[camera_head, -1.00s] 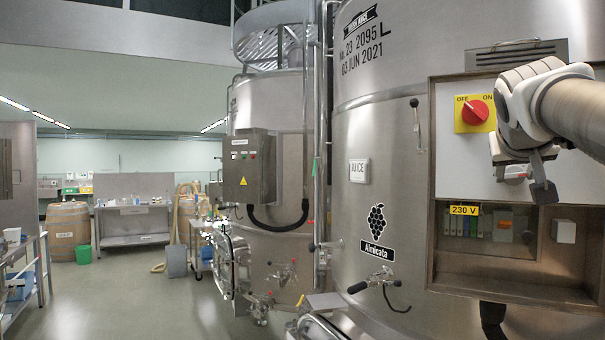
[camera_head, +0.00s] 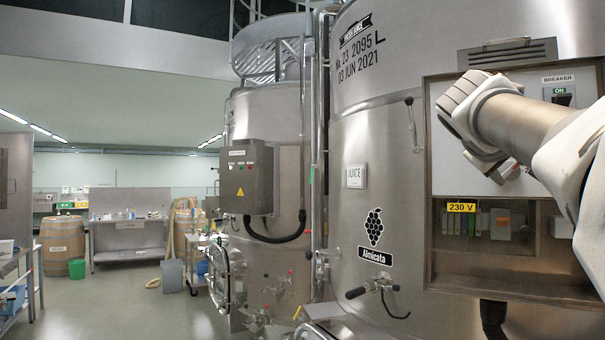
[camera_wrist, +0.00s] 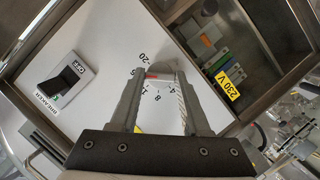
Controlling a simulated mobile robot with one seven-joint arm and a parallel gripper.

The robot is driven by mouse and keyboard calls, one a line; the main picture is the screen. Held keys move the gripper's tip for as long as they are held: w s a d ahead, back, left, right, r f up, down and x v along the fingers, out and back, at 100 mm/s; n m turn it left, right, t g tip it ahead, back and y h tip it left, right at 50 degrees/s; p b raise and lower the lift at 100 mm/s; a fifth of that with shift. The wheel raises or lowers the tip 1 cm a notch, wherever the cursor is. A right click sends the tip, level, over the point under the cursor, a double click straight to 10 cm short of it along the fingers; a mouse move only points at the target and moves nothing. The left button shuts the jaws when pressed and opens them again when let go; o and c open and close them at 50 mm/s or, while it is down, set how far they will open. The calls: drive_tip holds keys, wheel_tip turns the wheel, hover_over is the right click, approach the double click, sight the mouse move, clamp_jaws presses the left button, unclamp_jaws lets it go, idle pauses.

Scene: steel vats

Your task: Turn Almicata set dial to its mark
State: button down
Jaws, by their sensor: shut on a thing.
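The Almicata tank (camera_head: 345,140) stands at the right in the head view, with its name label (camera_head: 376,253) below a grape picture. Its control panel (camera_head: 445,160) is mostly behind my arm, which hides the dial there. In the wrist view, the pale set dial (camera_wrist: 165,70) sits on the white panel, with a red line on or beside it. Printed numbers such as 20, 8 and 4 surround it, partly covered by my fingers. My gripper (camera_wrist: 160,75) is shut on the dial, one finger on each side. The target mark cannot be made out.
A breaker switch (camera_wrist: 66,83) is beside the dial on the panel. A recessed window with a 230 V label (camera_head: 461,207) lies below. A valve handle (camera_head: 372,288) sticks out from the tank lower down. Open floor (camera_head: 110,300) lies to the left.

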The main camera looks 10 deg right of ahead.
idle(0.4)
drive_tip(key=shift+c, duration=1.9)
unclamp_jaws()
drive_tip(key=shift+a, duration=0.1)
